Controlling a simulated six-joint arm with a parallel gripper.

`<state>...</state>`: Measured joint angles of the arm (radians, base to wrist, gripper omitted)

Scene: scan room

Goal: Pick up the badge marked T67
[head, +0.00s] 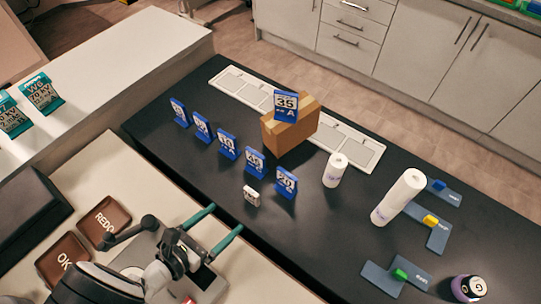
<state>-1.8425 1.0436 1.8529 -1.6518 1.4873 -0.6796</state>
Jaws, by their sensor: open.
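I cannot read T67 on anything in the head view. A small white and grey block (251,196), perhaps a badge, lies on the black table (330,240) in front of the row of blue number stands; its marking is too small to read. My gripper (227,217) has two teal fingers, spread open with nothing between them. In the picture its fingertips are just below and left of the small block, apart from it.
Several blue number stands (228,147) form a row behind the block. A cardboard box (290,130) carries another stand marked 35 A (286,106). White rolls (398,197) stand at right. Brown trays marked REDO (122,227) and OK (48,273) lie at left.

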